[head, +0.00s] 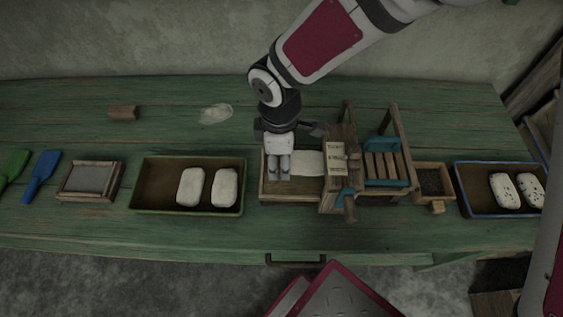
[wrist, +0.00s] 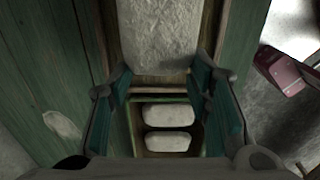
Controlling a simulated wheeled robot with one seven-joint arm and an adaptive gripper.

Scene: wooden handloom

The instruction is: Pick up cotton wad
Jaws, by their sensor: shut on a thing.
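A white cotton wad (head: 308,163) lies at the wooden tray (head: 290,198) on the left side of the wooden machine, flat in the head view. In the wrist view the wad (wrist: 158,35) is large at the top, its near end between the fingertips. My gripper (head: 279,171) points down over that tray, at the wad's left end, and is shut on it; the fingers (wrist: 162,80) stand apart at the wad's width. Two more white wads, one left (head: 190,187) and one right (head: 225,188), lie in the green-rimmed tray (head: 152,208); they also show low in the wrist view.
The wooden machine (head: 340,165) with posts stands just right of my gripper. Further right are a small dark-filled box (head: 432,181) and a blue-rimmed tray (head: 474,207) with two specked wads. A framed grey panel (head: 89,180) and blue paddle (head: 41,177) lie left. The back left table is mostly clear.

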